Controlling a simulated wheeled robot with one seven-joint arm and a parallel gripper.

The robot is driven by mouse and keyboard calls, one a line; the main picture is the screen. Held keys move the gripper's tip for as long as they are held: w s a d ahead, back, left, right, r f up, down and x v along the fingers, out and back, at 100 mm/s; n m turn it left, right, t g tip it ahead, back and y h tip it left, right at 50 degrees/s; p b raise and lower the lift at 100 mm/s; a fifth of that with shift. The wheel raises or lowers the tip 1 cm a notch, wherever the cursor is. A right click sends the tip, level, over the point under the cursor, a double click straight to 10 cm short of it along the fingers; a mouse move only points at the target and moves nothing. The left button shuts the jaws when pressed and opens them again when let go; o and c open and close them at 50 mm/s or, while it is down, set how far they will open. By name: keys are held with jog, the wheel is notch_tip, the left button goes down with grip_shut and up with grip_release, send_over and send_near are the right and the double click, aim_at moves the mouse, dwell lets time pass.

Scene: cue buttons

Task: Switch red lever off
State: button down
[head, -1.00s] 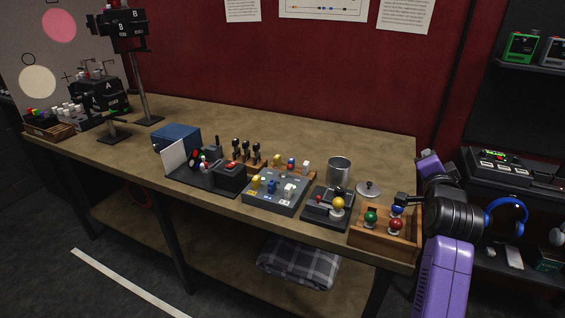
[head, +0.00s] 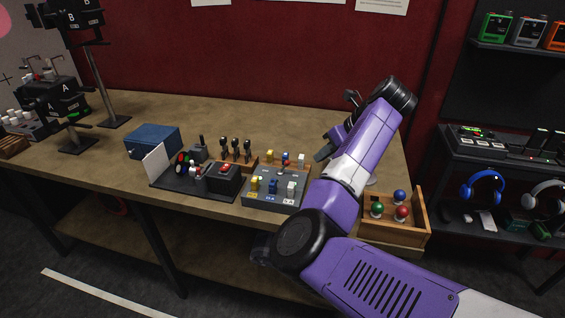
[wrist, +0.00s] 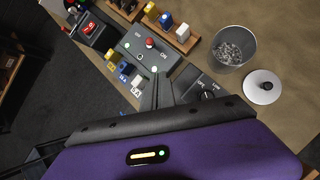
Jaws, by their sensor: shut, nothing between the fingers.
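The red lever (wrist: 150,43) is a red ball knob on a grey panel (wrist: 135,49) in the wrist view. ON and OFF lettering is on the panel, but I cannot tell which way the lever leans. In the head view the red knob (head: 285,163) shows small at the back of the panel (head: 262,198), in front of a blue block. My gripper (wrist: 157,76) is shut and empty near the panel's right front edge, apart from the lever. In the head view my arm hides part of the table, and the grey end by the gripper (head: 322,153) shows just right of the panel.
Yellow, blue and white switches (wrist: 124,73) line the panel's front. A wooden rack of blocks (wrist: 187,44) stands behind it. A metal cup (wrist: 233,48) and a round lid (wrist: 262,87) are to the right. A red button box (head: 224,178) stands left.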

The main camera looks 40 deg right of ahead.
aim_at(284, 167)
jog(key=shift+s+a+f+m+y, duration=0.1)
jog(key=shift+s+a+m+y, duration=0.35)
jog(key=shift+a+m, duration=0.35)
jog(key=p+x, duration=0.1)
jog(key=x, duration=0.9)
jog(key=shift+s+f, duration=0.15)
jog(key=shift+f, duration=0.15)
jog(key=shift+w+d+r, duration=0.15)
jog(key=shift+w+r, duration=0.15)
jog(key=shift+w, duration=0.25)
jog(key=shift+w+d+r, duration=0.2)
jog(key=shift+w+r, duration=0.05)
jog(key=shift+w, duration=0.25)
jog(key=shift+w+d+r+p, duration=0.15)
jog(key=shift+w+p, duration=0.15)
jog(key=shift+w, duration=0.45)
jog(key=shift+w+r+g+h, duration=0.15)
jog(key=shift+g+h, duration=0.1)
jog(key=shift+g, duration=0.15)
